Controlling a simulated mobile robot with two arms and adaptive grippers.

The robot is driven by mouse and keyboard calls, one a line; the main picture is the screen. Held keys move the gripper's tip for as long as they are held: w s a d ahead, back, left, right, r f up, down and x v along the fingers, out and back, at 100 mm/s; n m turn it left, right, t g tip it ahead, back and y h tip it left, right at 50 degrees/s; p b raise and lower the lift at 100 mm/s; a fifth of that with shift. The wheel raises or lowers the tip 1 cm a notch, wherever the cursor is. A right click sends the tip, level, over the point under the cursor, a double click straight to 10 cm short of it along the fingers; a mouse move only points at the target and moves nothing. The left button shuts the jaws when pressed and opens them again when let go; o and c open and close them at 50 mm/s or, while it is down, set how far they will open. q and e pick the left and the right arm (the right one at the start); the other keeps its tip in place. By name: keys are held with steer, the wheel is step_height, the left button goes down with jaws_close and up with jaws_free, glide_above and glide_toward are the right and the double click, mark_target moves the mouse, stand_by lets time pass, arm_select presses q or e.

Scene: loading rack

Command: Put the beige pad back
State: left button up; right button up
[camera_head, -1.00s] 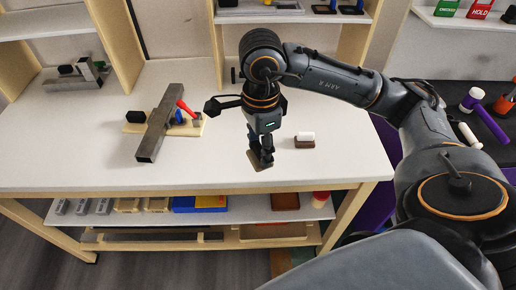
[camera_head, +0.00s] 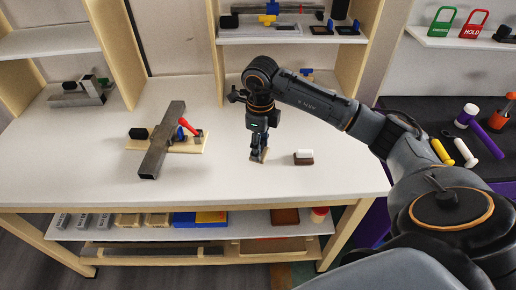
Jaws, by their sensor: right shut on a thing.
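My right gripper (camera_head: 258,149) points down over the middle of the table and is shut on a small beige pad (camera_head: 261,157). The pad is held at the fingertips, tilted and partly covered by the fingers; I cannot tell whether it touches the tabletop. Similar beige blocks, one on the left (camera_head: 128,219) and one on the right (camera_head: 157,219), lie on the shelf under the table, between grey blocks and a blue bin. My left gripper is not in view.
A grey metal bar (camera_head: 160,145) lies across a beige board (camera_head: 190,146) with a red-handled clamp, left of the gripper. The front of the white tabletop (camera_head: 230,187) is clear.

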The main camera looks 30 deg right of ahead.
steer(key=shift+w+d+f, duration=0.2)
steer(key=shift+w+f, duration=0.3)
steer(key=shift+f, duration=0.15)
steer(key=shift+w+d+f, duration=0.2)
steer(key=shift+w+f, duration=0.3)
steer(key=shift+f, duration=0.1)
steer(key=f, duration=0.1)
steer(key=f+p, duration=0.2)
steer(key=shift+w+d, duration=0.1)
steer(key=shift+w, duration=0.15)
steer(key=shift+f, duration=0.35)
steer(key=shift+f, duration=0.15)
steer(key=o, duration=1)
